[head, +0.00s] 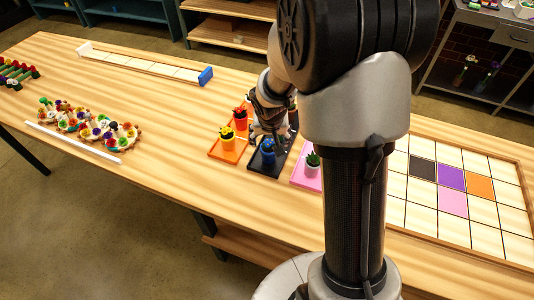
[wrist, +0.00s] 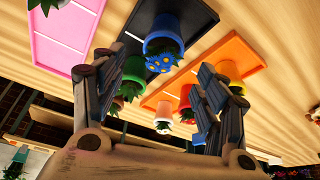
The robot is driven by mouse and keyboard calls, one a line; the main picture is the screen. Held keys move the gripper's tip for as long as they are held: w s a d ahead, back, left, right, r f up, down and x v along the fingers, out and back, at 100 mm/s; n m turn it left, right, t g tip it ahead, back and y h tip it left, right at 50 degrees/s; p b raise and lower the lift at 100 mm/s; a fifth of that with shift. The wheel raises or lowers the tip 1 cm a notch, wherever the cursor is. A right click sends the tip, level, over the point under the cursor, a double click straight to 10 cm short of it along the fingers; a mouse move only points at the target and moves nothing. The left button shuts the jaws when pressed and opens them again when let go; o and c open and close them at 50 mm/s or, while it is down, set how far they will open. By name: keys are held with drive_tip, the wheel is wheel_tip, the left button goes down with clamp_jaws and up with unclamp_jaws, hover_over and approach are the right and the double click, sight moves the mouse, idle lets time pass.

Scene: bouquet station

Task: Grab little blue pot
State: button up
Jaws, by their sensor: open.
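The little blue pot (head: 267,156) stands upright on the black tray (head: 262,170), near its front end in the head view. It has a blue flower with a yellow centre, clear in the wrist view, where the pot (wrist: 162,30) appears upside down. My gripper (head: 267,133) is just behind the pot in the head view, above the black tray. In the wrist view my gripper (wrist: 153,70) is open, with one finger on each side of the picture and the blue pot beyond the gap between them. The fingers do not visibly touch the pot.
A pink tray (head: 300,178) with a plant lies right. A green pot (wrist: 133,68) stands near the blue one. My arm hides part of the table.

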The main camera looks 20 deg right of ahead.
sight(269, 151)
drive_tip(key=b+x, duration=0.3)
drive_tip(key=x, duration=0.6)
drive_tip(key=shift+w+a, duration=0.1)
drive_tip(key=shift+a, duration=0.05)
drive_tip(key=shift+c, duration=0.2)
drive_tip(key=c, duration=1.3)
drive_tip(key=shift+c, duration=0.5)
drive_tip(key=shift+r, duration=0.15)
